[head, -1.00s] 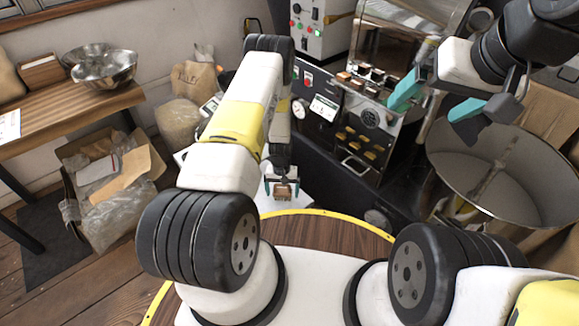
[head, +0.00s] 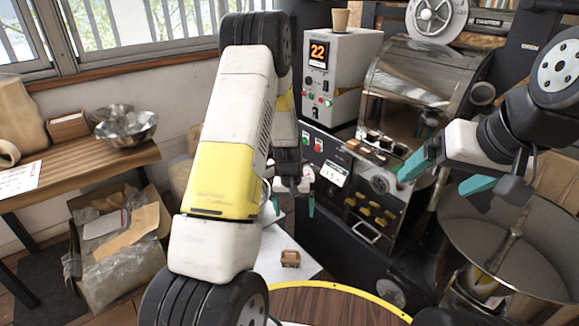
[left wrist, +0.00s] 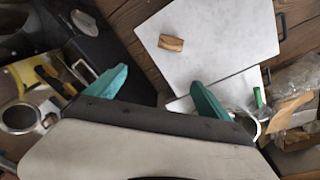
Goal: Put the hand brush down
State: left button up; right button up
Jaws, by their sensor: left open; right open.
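The hand brush (head: 290,258), a small brown block, lies on a pale flat surface (head: 268,262) in the head view. It also shows in the left wrist view (left wrist: 171,43), with bare pale surface around it. My left gripper (head: 293,205) is open and empty, above and apart from the brush. Its teal fingers stand wide apart in the left wrist view (left wrist: 157,92). My right gripper (head: 446,175) is open and empty, above the round metal bin (head: 540,235) at the right.
The roasting machine (head: 350,190) stands just right of my left gripper. A cardboard box of bags (head: 85,245) and a wooden bench (head: 90,180) with metal bowls (head: 127,127) are at the left. The pale surface around the brush is clear.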

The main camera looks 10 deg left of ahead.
pick_arm(q)
jog(key=s+d+r+t+h, duration=0.1)
jog(key=s+r, duration=0.3)
jog(key=r, duration=0.8)
jog(key=s+r+t, duration=0.1)
jog(key=s+r, duration=0.2)
jog(key=r, duration=1)
jog(key=s+r+m+t, duration=0.1)
jog(key=s+r, duration=0.4)
jog(key=s, duration=0.4)
jog(key=s+r+m+t, duration=0.1)
jog(key=s+r+t, duration=0.1)
jog(key=s+r, duration=0.4)
jog(key=s, duration=0.3)
jog(key=shift+s+d+h, duration=0.2)
jog(key=shift+s+h, duration=0.1)
jog(key=shift+s, duration=0.1)
jog(key=shift+r, duration=0.1)
pick_arm(e)
jog(key=shift+o, duration=0.5)
